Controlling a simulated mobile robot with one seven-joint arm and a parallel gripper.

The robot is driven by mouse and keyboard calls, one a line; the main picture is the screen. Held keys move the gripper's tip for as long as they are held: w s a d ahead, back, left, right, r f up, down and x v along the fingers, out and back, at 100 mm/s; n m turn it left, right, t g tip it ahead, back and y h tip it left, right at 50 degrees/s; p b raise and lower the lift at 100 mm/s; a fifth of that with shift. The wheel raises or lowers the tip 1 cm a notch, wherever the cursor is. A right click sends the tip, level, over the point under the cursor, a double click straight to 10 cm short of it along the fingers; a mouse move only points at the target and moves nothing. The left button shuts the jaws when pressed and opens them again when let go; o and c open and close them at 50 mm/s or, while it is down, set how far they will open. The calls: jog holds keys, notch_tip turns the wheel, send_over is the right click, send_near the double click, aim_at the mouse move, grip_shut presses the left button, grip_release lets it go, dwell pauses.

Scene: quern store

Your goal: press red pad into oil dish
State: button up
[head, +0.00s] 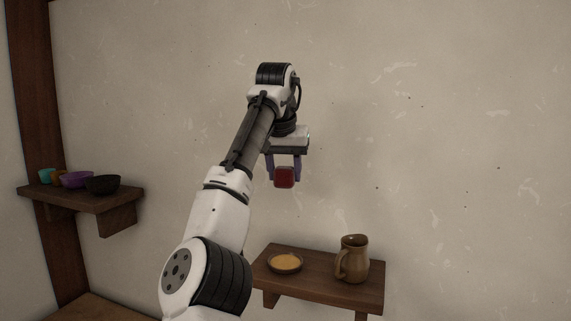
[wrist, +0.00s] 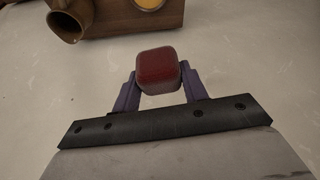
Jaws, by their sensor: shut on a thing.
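The red pad (head: 285,177) is a small block held between the purple fingers of my gripper (head: 284,169), high above the right shelf. In the wrist view my gripper (wrist: 158,92) is shut on the red pad (wrist: 157,66), with a finger on each side. The oil dish (head: 285,262) is a shallow brown bowl with yellow-orange oil, on the left part of the right shelf. It lies well below the pad, apart from it. In the wrist view part of the dish's oil (wrist: 150,3) shows at the top edge, mostly cut off.
The right wooden shelf (head: 325,289) also bears a brown jug (head: 353,258), right of the dish; the jug (wrist: 68,24) also shows in the wrist view. A left shelf (head: 85,198) holds several small bowls. Bare wall (head: 440,150) lies behind my gripper.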

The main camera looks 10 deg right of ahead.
aim_at(281, 188)
jog(key=f, duration=0.1)
jog(key=f+p, duration=0.1)
jog(key=f, duration=0.1)
jog(key=w+f+p, duration=0.1)
jog(key=shift+w+a+f, duration=0.1)
jog(key=shift+a+f, duration=0.15)
jog(key=shift+f, duration=0.05)
jog(key=f+b, duration=0.1)
jog(key=f, duration=0.3)
jog(key=s+f+b, duration=0.1)
jog(key=f, duration=0.4)
jog(key=s+f+b, duration=0.1)
jog(key=f, duration=0.3)
jog(key=shift+d+f, duration=0.15)
jog(key=shift+d, duration=0.1)
jog(key=shift+f, duration=0.7)
dwell(1.9)
notch_tip(281, 188, up, 7)
jog(key=p, duration=0.6)
jog(key=shift+r, duration=0.1)
dwell(0.6)
